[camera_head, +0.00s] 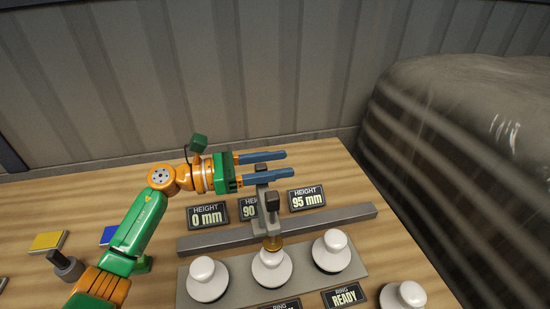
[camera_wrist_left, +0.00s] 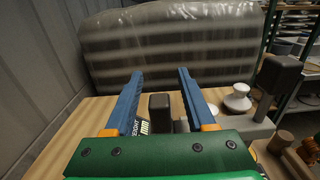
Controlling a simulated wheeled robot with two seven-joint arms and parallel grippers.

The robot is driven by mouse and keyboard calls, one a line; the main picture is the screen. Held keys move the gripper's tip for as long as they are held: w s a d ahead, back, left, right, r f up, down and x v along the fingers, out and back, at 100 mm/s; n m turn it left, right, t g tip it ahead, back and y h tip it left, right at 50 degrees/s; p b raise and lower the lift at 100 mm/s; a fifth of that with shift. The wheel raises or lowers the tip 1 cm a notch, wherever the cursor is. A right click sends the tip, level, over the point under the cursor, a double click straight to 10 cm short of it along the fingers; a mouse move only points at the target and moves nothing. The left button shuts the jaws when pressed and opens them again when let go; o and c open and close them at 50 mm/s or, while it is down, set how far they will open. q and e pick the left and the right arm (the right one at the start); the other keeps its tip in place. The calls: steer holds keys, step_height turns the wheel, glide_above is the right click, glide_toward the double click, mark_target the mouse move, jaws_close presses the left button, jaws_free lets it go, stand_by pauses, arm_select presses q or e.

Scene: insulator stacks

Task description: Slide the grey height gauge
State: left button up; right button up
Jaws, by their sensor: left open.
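In the left wrist view a dark upright block (camera_wrist_left: 160,108), apparently the gauge's handle, shows between the open fingers (camera_wrist_left: 159,74). I cannot tell whether they touch it. A larger dark block (camera_wrist_left: 278,76) stands to the right there.
Height plates "0 mm" (camera_head: 207,215), a partly hidden "90" (camera_head: 248,209) and "95 mm" (camera_head: 306,198) lie behind the rail. White insulators stand left (camera_head: 207,280) and right (camera_head: 332,251) on a grey plate (camera_head: 355,271). A wrapped bulk (camera_head: 460,140) is at the right.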

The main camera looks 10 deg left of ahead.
arm_select(q)
steer(key=shift+a, duration=0.15)
jaws_close()
stand_by(1.2)
